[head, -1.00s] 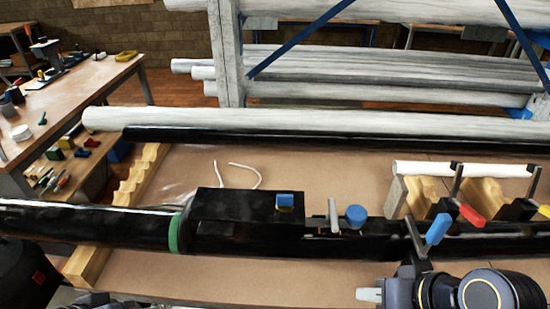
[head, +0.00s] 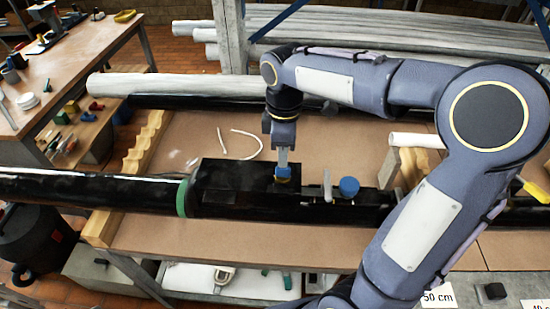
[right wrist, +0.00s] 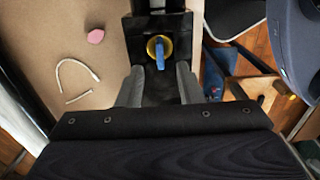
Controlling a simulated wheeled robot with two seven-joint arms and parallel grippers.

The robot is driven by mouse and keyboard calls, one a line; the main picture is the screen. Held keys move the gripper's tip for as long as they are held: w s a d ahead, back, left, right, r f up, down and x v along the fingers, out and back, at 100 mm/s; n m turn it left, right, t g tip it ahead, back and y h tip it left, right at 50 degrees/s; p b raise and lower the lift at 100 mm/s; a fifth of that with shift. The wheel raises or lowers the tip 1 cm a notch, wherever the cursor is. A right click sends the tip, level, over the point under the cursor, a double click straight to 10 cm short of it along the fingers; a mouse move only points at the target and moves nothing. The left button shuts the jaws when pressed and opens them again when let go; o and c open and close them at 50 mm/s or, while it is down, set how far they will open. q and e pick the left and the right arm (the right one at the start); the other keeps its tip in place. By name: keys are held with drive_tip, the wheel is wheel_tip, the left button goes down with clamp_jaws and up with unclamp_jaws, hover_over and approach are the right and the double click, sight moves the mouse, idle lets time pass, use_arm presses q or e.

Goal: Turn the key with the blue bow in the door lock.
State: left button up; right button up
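The key with the blue bow (right wrist: 160,55) stands in a round yellow lock face (right wrist: 152,44) on a black box; no door shows. The box (head: 230,185) sits in line with a black pole in the head view. There the key (head: 283,171) is mostly covered by my right gripper (head: 283,160), which points down at it. In the right wrist view my right gripper (right wrist: 160,74) is open, one finger on each side of the bow, with a gap to both. The bow's flat side lies roughly along the fingers' length. My left gripper is not in view.
A grey upright lever (head: 327,186) and a blue round knob (head: 349,187) stand just right of the key. A white cord (head: 240,148) lies on the board behind the box. A pale pole (head: 170,86) lies further back. A workbench (head: 90,75) stands at left.

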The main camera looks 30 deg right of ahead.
sight(283, 179)
drive_tip(key=shift+f+b, duration=2.75)
drive_tip(key=shift+f, duration=0.55)
drive_tip(key=shift+r, duration=0.2)
drive_tip(key=shift+c, duration=0.7)
clamp_jaws()
